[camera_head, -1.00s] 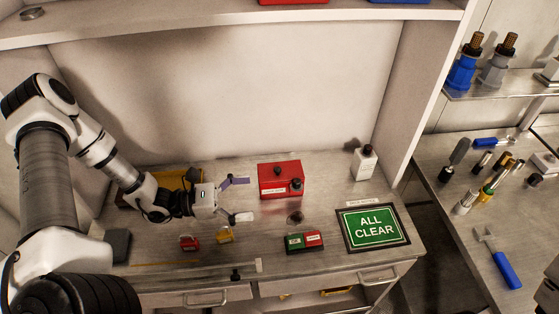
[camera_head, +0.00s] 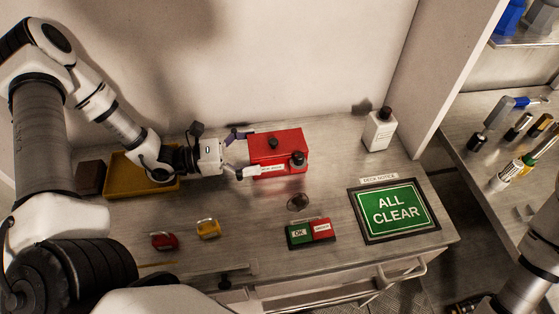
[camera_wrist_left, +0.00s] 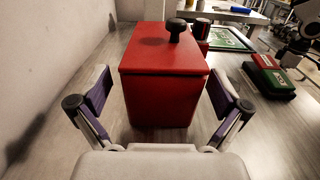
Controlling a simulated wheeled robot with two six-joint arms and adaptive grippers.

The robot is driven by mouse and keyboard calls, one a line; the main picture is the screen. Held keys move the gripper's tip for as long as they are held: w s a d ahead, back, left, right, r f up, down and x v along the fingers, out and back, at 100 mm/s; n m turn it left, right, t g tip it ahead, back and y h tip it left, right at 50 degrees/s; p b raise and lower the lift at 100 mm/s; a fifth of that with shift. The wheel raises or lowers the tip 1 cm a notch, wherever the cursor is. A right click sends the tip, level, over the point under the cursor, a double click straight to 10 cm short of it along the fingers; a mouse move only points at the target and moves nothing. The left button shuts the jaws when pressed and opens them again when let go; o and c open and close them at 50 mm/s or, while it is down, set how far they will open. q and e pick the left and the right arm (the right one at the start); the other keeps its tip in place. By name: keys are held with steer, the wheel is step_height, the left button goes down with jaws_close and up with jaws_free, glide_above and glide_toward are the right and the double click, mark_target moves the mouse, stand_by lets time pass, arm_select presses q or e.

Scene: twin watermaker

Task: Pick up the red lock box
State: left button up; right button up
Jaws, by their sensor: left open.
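The red lock box (camera_head: 277,147) sits on the metal counter near the back wall, with a black knob on its lid and a second dark knob at its right front corner. My left gripper (camera_head: 241,153) is open at the box's left end. In the left wrist view the red box (camera_wrist_left: 163,75) stands straight ahead, between and just beyond the spread fingers of the left gripper (camera_wrist_left: 160,110). No finger clearly touches it. At the right edge of the head view there is part of an arm of mine; its gripper is not seen.
A yellow tray (camera_head: 127,182) lies behind my left arm. A red padlock (camera_head: 164,241), a yellow padlock (camera_head: 208,229) and a green-and-red block (camera_head: 310,232) lie in front. A white bottle (camera_head: 379,130) and the ALL CLEAR sign (camera_head: 395,210) are to the right.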

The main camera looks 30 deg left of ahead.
mark_target(271, 149)
arm_select(q)
steer(key=b+x, duration=0.2)
steer(key=x, duration=0.2)
steer(key=shift+s+d, duration=0.1)
steer(key=shift+d, duration=0.05)
steer(key=shift+r, duration=0.1)
steer(key=shift+c, duration=1.3)
steer(key=c, duration=1.4)
